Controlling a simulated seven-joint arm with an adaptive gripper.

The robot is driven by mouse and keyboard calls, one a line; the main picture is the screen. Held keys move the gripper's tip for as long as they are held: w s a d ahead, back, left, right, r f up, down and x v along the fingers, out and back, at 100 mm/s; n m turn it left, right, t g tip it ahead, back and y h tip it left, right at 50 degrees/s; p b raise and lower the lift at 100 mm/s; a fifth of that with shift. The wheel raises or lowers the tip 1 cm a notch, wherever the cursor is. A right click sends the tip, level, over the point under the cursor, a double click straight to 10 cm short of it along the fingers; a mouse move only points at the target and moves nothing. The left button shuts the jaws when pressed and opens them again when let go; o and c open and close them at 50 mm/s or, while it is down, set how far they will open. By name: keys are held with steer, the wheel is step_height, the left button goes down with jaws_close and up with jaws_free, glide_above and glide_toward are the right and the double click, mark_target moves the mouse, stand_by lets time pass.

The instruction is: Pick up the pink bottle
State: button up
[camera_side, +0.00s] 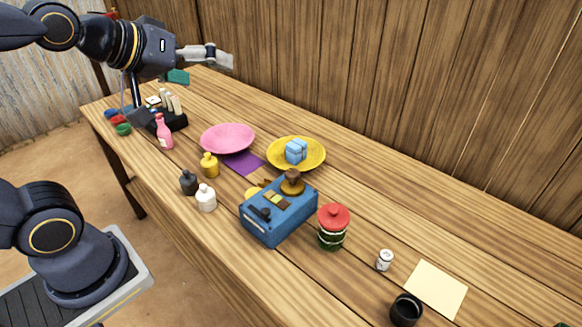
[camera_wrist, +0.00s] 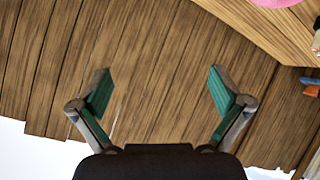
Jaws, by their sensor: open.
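The pink bottle (camera_side: 164,132) stands upright near the left front edge of the table in the side view, just in front of a black holder. My gripper (camera_side: 226,61) is raised above the far left part of the table, behind and well above the bottle, apart from it. In the wrist view my gripper (camera_wrist: 159,90) is open, with nothing between its green-padded fingers. The pink bottle cannot be made out in the wrist view.
Nearby are a pink plate (camera_side: 228,137), a yellow bottle (camera_side: 209,165), a dark bottle (camera_side: 188,182) and a white bottle (camera_side: 206,198). The black holder (camera_side: 172,118) stands close behind the pink bottle. A blue box (camera_side: 270,225) and a red-lidded jar (camera_side: 334,217) stand further right. A wooden wall bounds the back.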

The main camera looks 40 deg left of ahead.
steer(key=s+f+m+g, duration=0.2)
steer(key=s, duration=0.1)
steer(key=s+d+f+m+g, duration=0.1)
steer(key=s+f+m+g, duration=0.1)
steer(key=s, duration=0.1)
steer(key=s+f+m+g, duration=0.2)
steer(key=s+f, duration=0.1)
steer(key=shift+s+d, duration=0.15)
steer(key=shift+s, duration=0.2)
steer(key=c, duration=0.4)
